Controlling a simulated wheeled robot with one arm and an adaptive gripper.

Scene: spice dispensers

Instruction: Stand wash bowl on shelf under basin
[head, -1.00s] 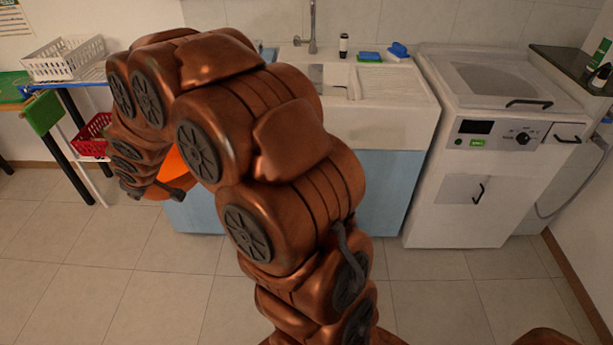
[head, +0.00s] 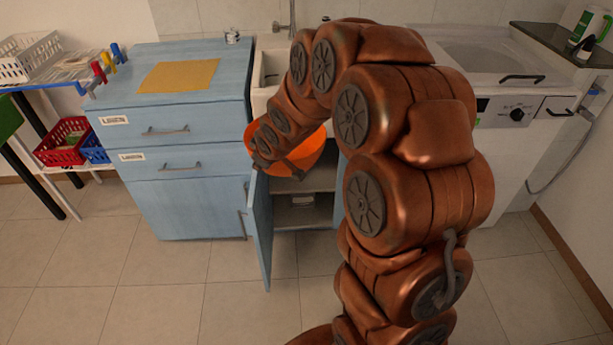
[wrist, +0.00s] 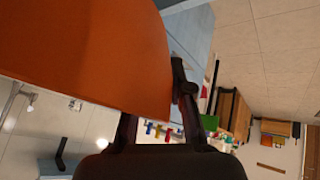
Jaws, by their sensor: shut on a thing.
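The orange wash bowl (head: 308,153) is in front of the basin cabinet in the head view, partly hidden behind my arm. In the wrist view the bowl (wrist: 90,50) fills the upper left, its wall at my gripper's fingers. My gripper (head: 272,166) is shut on the bowl's left side; its dark fingers show in the wrist view (wrist: 155,118). The white basin (head: 268,72) is behind my arm. The shelf (head: 290,186) is inside the open cabinet below it, just under the bowl in the picture. Whether the bowl touches the shelf cannot be told.
The blue cabinet door (head: 260,230) stands open, projecting toward me. A blue drawer unit (head: 180,195) with a yellow mat (head: 180,76) is to its left. A small pale object (head: 303,200) sits low in the cabinet. A white washer (head: 505,135) is at right. Floor in front is clear.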

